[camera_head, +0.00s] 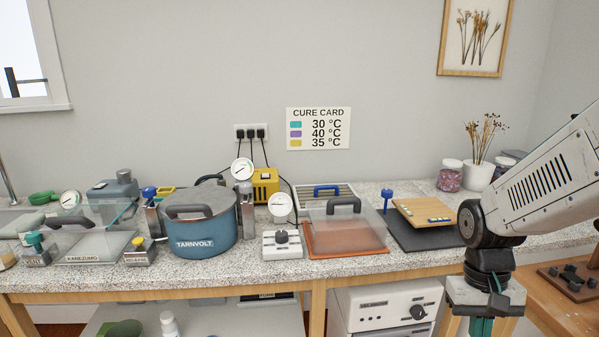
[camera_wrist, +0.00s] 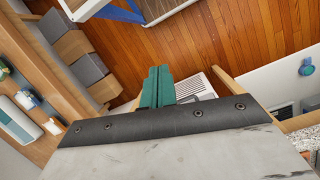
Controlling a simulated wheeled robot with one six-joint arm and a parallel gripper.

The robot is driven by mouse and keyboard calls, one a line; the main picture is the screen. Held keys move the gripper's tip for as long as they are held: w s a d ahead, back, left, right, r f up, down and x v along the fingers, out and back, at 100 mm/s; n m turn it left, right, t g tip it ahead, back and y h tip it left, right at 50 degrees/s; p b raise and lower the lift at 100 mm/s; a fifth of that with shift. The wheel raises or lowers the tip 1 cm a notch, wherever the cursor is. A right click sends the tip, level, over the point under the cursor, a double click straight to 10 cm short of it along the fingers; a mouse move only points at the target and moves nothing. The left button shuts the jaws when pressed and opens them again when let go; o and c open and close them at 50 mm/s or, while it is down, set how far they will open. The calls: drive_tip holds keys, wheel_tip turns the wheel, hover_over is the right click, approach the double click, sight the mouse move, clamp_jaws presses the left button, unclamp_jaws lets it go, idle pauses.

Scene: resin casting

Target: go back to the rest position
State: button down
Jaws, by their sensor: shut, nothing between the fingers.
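My gripper (camera_head: 493,327) hangs at the lower right of the head view, pointing down in front of the counter's front edge. Only the upper part of its green fingers shows there; the tips are cut off by the frame. In the wrist view the two green fingers (camera_wrist: 157,86) lie side by side, shut, with nothing between them. Below them in that view is the wooden floor (camera_wrist: 220,45). My gripper is apart from everything on the counter.
The speckled counter (camera_head: 380,268) holds a blue pot (camera_head: 205,238), a clear lidded orange tray (camera_head: 345,245), a dark mat (camera_head: 425,238) with a wooden board, and gauges. A white unit (camera_head: 388,308) stands below. A wooden side table (camera_head: 575,318) is at the right.

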drive_tip(key=s+a+r+n+t, duration=0.1)
drive_tip(key=s+a+r+t, duration=0.1)
drive_tip(key=r, duration=0.4)
drive_tip(key=s+a+r+n+t, duration=0.2)
drive_tip(key=s+a+r, duration=0.3)
drive_tip(key=s+r, duration=0.1)
drive_tip(key=shift+s+a+r, duration=0.15)
drive_tip(key=shift+s+r, duration=0.1)
drive_tip(key=shift+r, duration=0.05)
idle(1.7)
